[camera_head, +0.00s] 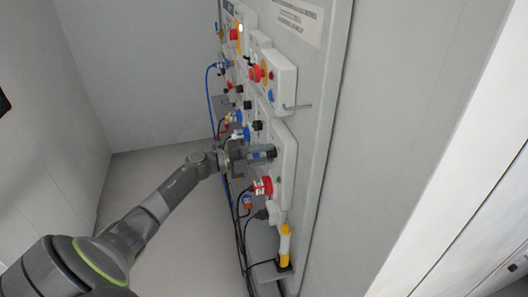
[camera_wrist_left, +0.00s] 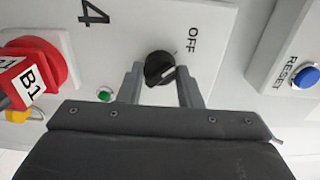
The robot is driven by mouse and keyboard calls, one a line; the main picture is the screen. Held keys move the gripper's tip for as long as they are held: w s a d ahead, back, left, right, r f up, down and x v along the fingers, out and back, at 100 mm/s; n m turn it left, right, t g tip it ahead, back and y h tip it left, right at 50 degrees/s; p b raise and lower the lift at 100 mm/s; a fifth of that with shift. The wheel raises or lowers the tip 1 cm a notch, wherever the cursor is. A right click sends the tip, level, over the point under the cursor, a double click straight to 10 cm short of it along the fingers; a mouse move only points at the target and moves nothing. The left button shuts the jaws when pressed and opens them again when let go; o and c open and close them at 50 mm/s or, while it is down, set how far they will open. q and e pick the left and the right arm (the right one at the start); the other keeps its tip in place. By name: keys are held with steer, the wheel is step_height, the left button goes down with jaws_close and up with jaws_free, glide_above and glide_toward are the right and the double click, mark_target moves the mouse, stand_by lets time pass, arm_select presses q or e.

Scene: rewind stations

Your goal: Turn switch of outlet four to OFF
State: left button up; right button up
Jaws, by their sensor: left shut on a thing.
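The switch of outlet four is a black round knob (camera_wrist_left: 159,67) with a white mark, on a white panel (camera_wrist_left: 110,40) printed "4" and "OFF". The "OFF" print lies just right of the knob in the left wrist view. I cannot tell exactly which position the knob's mark points to. My left gripper (camera_wrist_left: 160,84) has a finger on either side of the knob and is shut on it. In the head view, my left gripper (camera_head: 266,154) reaches the panel from the left and hides most of the knob.
A red plug marked B1 (camera_wrist_left: 35,75) and a green light (camera_wrist_left: 104,95) are beside the switch. A blue reset button (camera_wrist_left: 308,76) is on the neighbouring panel.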

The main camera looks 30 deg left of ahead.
stand_by(0.3)
arm_select(q)
steer(key=o, duration=1)
steer(key=b+v, duration=0.5)
steer(key=v, duration=1.2)
steer(key=shift+s+a, duration=0.15)
steer(key=shift+s, duration=0.05)
